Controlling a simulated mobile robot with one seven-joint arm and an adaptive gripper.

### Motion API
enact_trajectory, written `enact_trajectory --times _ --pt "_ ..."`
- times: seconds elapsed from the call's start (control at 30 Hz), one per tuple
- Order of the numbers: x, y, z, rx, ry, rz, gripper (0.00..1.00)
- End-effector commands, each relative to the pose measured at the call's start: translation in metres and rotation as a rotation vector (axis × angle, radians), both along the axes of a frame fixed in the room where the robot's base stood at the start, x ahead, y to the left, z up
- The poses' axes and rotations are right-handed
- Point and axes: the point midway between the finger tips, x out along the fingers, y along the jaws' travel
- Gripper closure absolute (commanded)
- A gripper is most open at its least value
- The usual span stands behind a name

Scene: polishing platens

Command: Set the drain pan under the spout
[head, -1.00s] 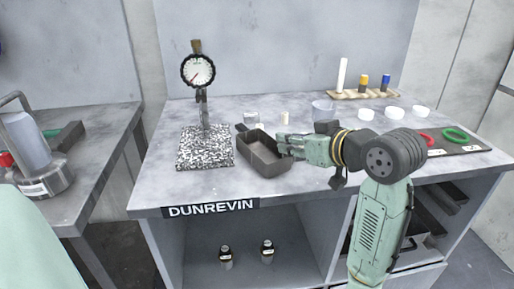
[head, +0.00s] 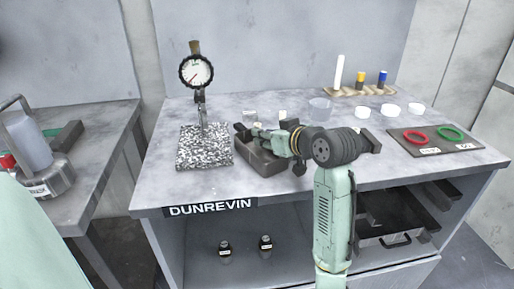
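A dark grey-brown rectangular pan (head: 262,163), which looks like the drain pan, sits on the grey bench, right of the speckled plate. My gripper (head: 257,135) is over the pan, reaching in from the right, and covers much of its opening. Whether the fingers touch the pan is not clear. The fingers are small and partly hidden, so I cannot tell whether they are open or shut. I cannot make out a spout in this view.
A dial gauge (head: 196,72) stands on the speckled plate (head: 203,150) close left of the pan. The bench's front left is bare.

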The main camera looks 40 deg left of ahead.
Motion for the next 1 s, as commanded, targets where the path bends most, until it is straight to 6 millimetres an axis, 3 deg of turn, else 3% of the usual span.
enact_trajectory --times 0.07,0.47,1.0 --pt "0.0 -0.0003 -0.0001 0.0 0.0 0.0 0.74" --pt "0.0 -0.0006 0.0002 0.0 0.0 0.0 1.0" --pt "0.0001 -0.0007 0.0007 0.001 -0.001 -0.001 1.0"
